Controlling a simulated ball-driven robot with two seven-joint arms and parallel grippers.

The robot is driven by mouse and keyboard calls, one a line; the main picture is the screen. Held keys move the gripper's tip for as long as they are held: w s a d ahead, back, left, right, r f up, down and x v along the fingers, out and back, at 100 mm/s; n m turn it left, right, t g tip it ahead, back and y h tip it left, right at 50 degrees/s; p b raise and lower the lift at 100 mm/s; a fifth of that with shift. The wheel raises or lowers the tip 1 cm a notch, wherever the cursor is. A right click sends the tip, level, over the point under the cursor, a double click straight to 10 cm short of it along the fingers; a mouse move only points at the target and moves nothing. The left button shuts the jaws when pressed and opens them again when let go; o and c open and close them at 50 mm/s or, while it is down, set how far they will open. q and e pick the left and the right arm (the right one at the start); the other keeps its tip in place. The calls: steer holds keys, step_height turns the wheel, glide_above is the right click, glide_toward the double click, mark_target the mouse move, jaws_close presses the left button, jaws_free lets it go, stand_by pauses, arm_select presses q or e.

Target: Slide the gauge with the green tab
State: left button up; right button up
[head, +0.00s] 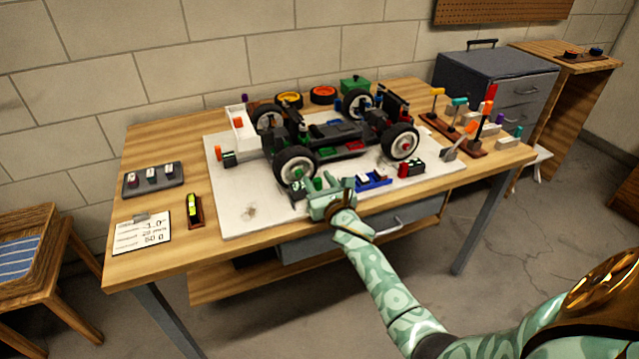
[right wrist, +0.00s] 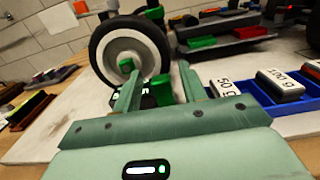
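A small dark gauge block (head: 298,190) with a green tab (head: 318,183) is at the near left wheel of the car, on the white board. In the right wrist view the green tab (right wrist: 162,87) is between my fingers, with the dark gauge body (right wrist: 147,101) partly hidden behind the left finger. My right gripper (head: 328,187) is open around the tab, low over the board's front edge; its spread fingers also show in the right wrist view (right wrist: 159,85). I cannot tell whether a finger touches the tab. My left gripper is not in view.
The RC car (head: 340,135) stands on the white board (head: 250,205); its wheel (right wrist: 130,55) is just beyond my fingers. A blue tray (head: 374,181) with weights is close on the right. The board's front left is clear.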

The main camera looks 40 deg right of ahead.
steer(key=shift+s, duration=0.1)
arm_select(q)
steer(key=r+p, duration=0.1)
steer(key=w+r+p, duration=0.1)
steer(key=p, duration=0.1)
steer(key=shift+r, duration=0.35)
arm_select(e)
steer(key=v, duration=1.6)
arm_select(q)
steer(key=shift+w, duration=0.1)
arm_select(e)
steer(key=shift+s+f, duration=0.1)
